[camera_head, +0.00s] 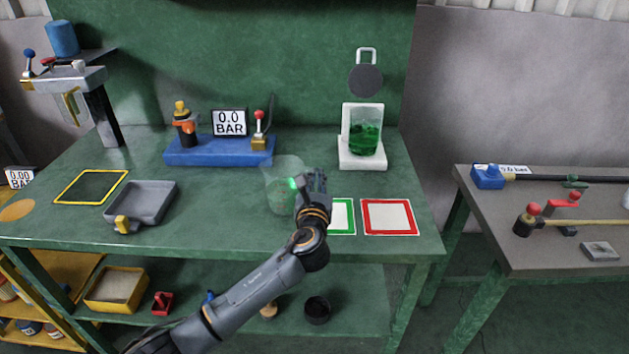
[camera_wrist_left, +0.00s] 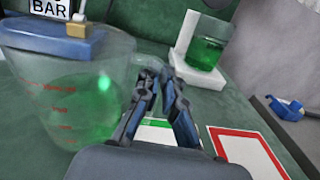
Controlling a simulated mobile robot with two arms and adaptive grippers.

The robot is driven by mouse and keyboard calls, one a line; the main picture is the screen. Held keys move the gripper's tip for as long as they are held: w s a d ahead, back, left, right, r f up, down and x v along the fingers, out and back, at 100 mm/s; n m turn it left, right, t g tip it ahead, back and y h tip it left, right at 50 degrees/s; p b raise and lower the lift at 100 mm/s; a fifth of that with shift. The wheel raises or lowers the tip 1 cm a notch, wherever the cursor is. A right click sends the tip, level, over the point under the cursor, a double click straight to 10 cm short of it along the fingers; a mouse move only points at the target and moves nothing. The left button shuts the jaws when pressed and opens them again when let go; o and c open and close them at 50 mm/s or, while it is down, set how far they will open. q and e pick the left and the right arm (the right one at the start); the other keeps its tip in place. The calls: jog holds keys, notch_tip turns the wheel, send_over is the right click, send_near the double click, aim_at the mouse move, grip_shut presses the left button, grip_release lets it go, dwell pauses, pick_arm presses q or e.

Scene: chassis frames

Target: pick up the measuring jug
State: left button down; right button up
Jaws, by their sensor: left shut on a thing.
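The measuring jug (camera_head: 279,190) is clear with red marks and stands upright near the middle of the green bench. In the left wrist view the jug (camera_wrist_left: 72,108) fills the left side and looks greenish inside; I cannot tell if that is liquid or the bench showing through. My left gripper (camera_head: 310,184) is at the jug's right side, shut on it, apparently at the handle, which the fingers hide. The fingers (camera_wrist_left: 162,80) are close together in the left wrist view. I cannot tell whether the jug's base touches the bench. My right gripper is not in view.
A green-framed mat (camera_head: 345,216) and a red-framed mat (camera_head: 390,217) lie right of the gripper. A beaker of green liquid (camera_head: 365,138) sits on a white stand behind. A blue gauge unit (camera_head: 220,152) is behind left, a grey tray (camera_head: 150,200) further left.

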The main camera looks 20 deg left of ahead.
pick_arm(q)
jog(key=shift+r, duration=0.85)
jog(key=s+a+r+p, duration=0.1)
jog(key=s+r, duration=0.9)
jog(key=s, duration=0.3)
jog(key=shift+s+r+p, duration=0.25)
jog(key=shift+s+p, duration=0.1)
jog(key=shift+s, duration=0.05)
